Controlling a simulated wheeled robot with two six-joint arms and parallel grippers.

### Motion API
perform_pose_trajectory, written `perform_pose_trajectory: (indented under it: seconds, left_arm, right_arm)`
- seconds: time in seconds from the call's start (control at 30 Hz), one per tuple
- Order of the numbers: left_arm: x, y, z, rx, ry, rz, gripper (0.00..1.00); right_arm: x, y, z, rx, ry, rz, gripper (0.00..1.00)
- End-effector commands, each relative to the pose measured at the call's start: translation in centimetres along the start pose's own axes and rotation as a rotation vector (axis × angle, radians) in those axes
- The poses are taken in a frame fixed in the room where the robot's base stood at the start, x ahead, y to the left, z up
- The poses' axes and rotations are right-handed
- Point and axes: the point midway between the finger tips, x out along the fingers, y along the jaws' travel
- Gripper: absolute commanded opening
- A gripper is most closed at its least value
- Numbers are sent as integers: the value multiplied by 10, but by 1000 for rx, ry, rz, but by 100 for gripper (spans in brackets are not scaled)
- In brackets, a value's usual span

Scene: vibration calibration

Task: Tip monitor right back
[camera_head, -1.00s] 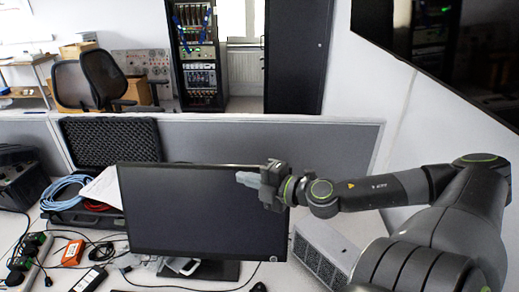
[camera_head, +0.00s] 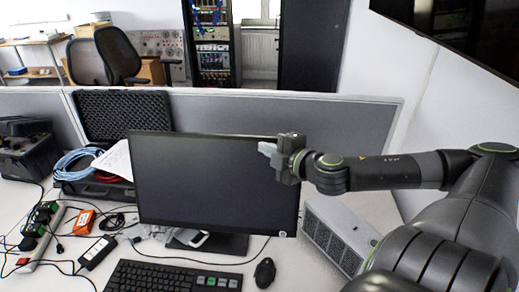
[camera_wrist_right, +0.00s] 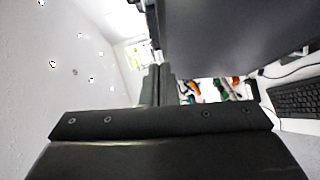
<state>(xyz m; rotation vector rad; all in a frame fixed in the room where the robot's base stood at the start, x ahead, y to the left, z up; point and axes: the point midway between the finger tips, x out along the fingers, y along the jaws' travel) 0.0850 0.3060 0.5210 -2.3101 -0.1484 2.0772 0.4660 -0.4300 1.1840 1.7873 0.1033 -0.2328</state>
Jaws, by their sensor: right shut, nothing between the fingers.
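The black monitor (camera_head: 210,185) stands on its base on the white desk, its dark screen facing me. Its screen also fills the upper part of the right wrist view (camera_wrist_right: 225,35). My right gripper (camera_head: 268,149) is shut and empty, at the upper right corner of the monitor. Its fingertips overlap the screen's top right in the head view; I cannot tell whether they touch it. The closed fingers show in the middle of the wrist view, beside the screen. My left gripper is not in view.
A keyboard (camera_head: 172,277) and mouse (camera_head: 265,272) lie in front of the monitor. A grey vented box (camera_head: 338,232) stands right of it, under my arm. An open black foam case (camera_head: 125,118) and blue cable (camera_head: 76,163) are at left. A grey partition (camera_head: 240,112) runs behind.

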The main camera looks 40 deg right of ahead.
Motion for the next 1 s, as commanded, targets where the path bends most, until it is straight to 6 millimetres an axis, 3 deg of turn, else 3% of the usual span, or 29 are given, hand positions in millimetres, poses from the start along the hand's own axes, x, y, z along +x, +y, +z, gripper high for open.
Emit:
perform_pose_trajectory:
  seconds: [0.1, 0.37, 0.63, 1.0]
  left_arm:
    - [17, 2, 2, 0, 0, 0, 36]
    - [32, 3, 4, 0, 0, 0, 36]
    - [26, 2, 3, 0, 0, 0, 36]
    - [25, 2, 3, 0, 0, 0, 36]
  right_arm:
    - [14, -3, 0, 2, 5, 5, 0]
    - [38, -2, -1, 6, 4, 4, 0]
    - [60, 1, 22, 3, 1, 0, 0]
    - [65, 0, 28, 0, 3, 0, 0]
